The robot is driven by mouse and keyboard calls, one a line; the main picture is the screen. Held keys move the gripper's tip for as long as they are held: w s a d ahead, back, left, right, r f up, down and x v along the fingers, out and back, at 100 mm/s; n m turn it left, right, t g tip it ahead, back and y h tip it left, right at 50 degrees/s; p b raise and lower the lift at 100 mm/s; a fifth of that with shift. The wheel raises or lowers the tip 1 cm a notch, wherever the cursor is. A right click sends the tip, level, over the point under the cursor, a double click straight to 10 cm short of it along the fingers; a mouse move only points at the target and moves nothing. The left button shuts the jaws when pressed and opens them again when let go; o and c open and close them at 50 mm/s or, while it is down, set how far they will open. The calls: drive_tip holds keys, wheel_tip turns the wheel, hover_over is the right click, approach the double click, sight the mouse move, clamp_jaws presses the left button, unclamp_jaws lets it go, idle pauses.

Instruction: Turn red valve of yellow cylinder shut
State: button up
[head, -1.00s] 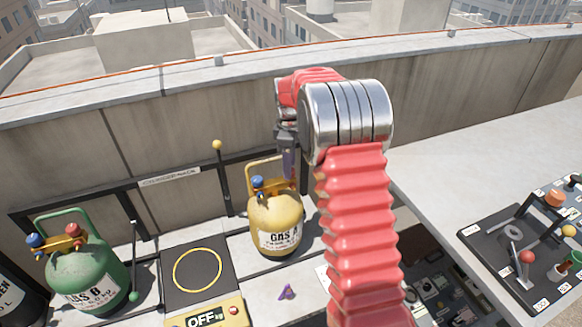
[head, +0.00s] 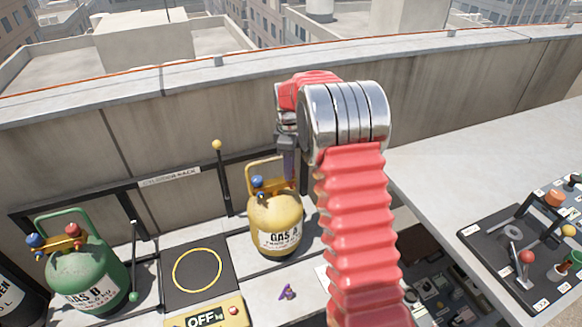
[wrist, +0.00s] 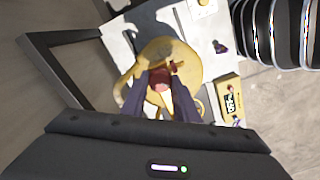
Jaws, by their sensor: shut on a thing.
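The yellow cylinder (head: 275,222), labelled GAS A, stands upright on the grey rack shelf, with a yellow handle frame and a blue valve knob (head: 257,181) on top. My gripper (head: 289,168) points down over its right top side and hides the red valve in the head view. In the wrist view, my two dark fingers (wrist: 159,84) are on either side of the red valve (wrist: 160,78) and shut on it. The yellow cylinder (wrist: 180,50) lies beyond it. How far the valve is turned cannot be seen.
A green cylinder (head: 88,275) stands at left, beside a black pad with a yellow ring (head: 198,270) and a yellow OFF scale display (head: 203,317). A small purple object (head: 286,292) lies in front. A wall is behind; a grey counter (head: 480,170) is right.

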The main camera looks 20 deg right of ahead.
drive_tip(key=shift+d, duration=0.4)
drive_tip(key=shift+c, duration=0.4)
drive_tip(key=shift+a, duration=0.3)
